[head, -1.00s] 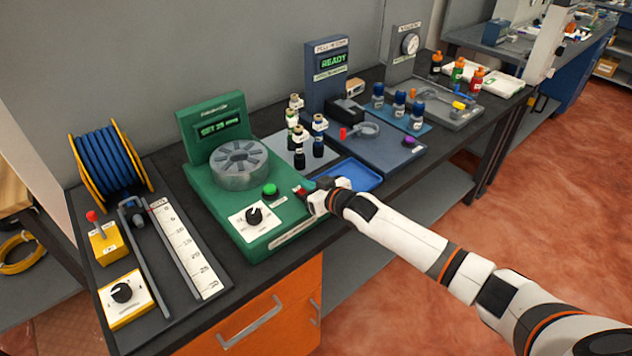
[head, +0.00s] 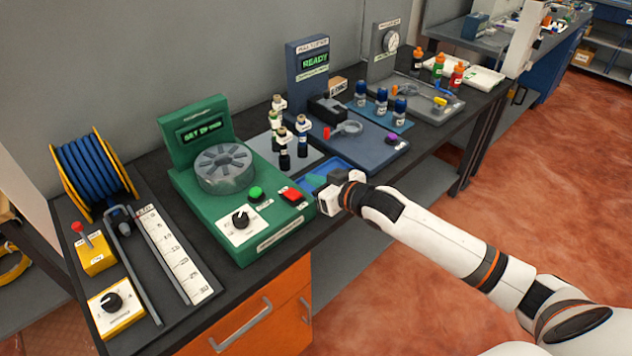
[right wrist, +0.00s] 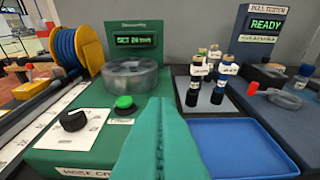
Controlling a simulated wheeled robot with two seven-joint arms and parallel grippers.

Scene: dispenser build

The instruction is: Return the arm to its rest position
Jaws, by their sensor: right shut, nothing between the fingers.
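My right arm comes in from the right in the head view. Its gripper (head: 314,183) is beside the front right corner of the green machine (head: 185,188), near the blue tray (head: 345,170). Its teal fingers also show in the right wrist view (right wrist: 160,135), shut together with nothing between them. The red button (head: 293,196) on the green machine is in plain sight, a little left of the gripper and apart from it. The green button (head: 256,194) and black knob (head: 240,217) are further left. My left gripper is not in view.
A blue hose reel (head: 92,170) and a ruler strip (head: 175,255) stand at the left. Small bottles stand on a grey mat (head: 262,143) behind the tray. The pull tester (head: 310,75) reads READY. The floor (head: 420,290) right of the bench is open.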

